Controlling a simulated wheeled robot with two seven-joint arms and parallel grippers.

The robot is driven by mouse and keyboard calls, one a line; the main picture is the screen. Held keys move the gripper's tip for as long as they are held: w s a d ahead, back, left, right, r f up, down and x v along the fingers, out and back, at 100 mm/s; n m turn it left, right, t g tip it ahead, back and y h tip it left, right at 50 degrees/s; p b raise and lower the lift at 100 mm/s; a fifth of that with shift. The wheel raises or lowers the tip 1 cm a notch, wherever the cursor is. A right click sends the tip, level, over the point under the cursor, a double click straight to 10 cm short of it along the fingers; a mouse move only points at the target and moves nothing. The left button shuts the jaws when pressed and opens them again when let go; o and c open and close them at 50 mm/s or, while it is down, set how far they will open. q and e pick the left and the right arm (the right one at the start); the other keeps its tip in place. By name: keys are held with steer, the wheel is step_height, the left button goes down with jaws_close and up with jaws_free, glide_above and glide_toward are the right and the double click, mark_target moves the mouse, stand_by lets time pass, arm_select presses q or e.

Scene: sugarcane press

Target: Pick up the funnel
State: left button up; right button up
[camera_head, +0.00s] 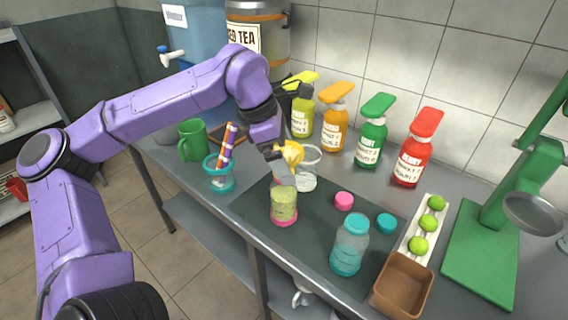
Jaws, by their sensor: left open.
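A yellow piece (292,151), which looks like the funnel, shows at my left gripper (281,173). It is partly hidden behind the gripper, and I cannot tell what it rests on. The left gripper is open and points down, just above a pink-based bottle (284,208) of pale green liquid on a dark mat (258,207). A clear glass container (310,176) stands just behind and to the right. My right gripper is not in view.
Several pump bottles, such as the red one (416,150), line the wall. A teal-based bottle (350,245), pink lid (344,200) and teal lid (386,223) stand right. Further right are a brown box (403,287), limes (418,245) and a green press (480,255). A straw cup (220,177) stands left.

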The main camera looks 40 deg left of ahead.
arm_select(q)
steer(key=shift+w+d+f, duration=0.1)
steer(key=shift+d+f, duration=0.1)
steer(key=shift+f, duration=0.3)
steer(key=c, duration=0.8)
